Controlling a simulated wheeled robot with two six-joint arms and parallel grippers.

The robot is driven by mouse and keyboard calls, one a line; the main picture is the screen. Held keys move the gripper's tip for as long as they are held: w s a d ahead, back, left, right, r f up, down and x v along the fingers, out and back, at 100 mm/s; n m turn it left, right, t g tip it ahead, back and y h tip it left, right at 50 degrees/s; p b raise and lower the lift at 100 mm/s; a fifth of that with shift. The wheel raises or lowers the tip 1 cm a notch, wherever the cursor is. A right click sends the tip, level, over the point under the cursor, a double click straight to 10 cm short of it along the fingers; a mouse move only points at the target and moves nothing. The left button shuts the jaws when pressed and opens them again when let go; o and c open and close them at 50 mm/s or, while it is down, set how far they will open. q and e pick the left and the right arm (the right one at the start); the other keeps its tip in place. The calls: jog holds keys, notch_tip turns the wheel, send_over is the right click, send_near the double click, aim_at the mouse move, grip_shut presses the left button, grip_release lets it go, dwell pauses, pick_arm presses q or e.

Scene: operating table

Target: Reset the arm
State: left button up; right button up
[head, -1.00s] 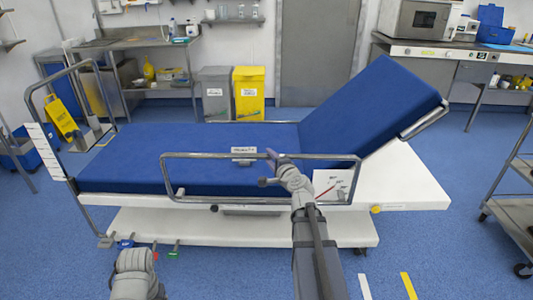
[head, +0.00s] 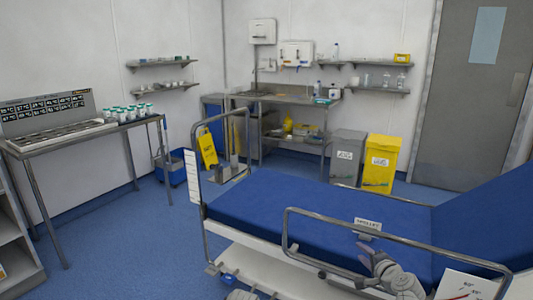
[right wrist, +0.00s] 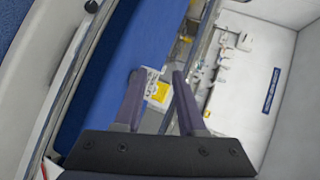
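My right gripper (head: 369,252) shows at the lower right of the head view, in front of the near side rail of the blue operating table (head: 310,209). I cannot tell from there whether it touches the rail. In the right wrist view its two dark fingers (right wrist: 158,82) stand apart with nothing held between them. Only a small grey rounded part of my left arm shows at the bottom edge of the head view; its gripper is out of sight.
The table's metal side rail (head: 330,221) runs close by my right arm. A yellow bin (head: 379,165) and a grey bin (head: 346,156) stand behind the table. A steel bench (head: 85,134) with white bottles stands at left.

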jog(key=s+a+f+n+g+y, duration=0.1)
jog(key=s+a+f+n+g, duration=0.25)
jog(key=a, duration=0.35)
jog(key=s+a+f+n+g+y, duration=0.1)
jog(key=s+a+f+n+g, duration=0.2)
jog(key=a, duration=0.4)
jog(key=s+a+f+n+g+y, duration=0.1)
jog(key=s+a+f+n+g, duration=0.1)
jog(key=a+f+n, duration=0.45)
jog(key=s+a+f+n+g+h, duration=0.1)
jog(key=s+a+n+g+h, duration=0.2)
jog(key=s, duration=0.4)
jog(key=s+a+n+g+h, duration=0.3)
jog(key=s, duration=0.5)
notch_tip(320, 180, up, 26)
jog(key=p, duration=2.6)
jog(key=shift+w+d, duration=0.2)
jog(key=shift+d, duration=0.1)
jog(key=shift+d, duration=0.15)
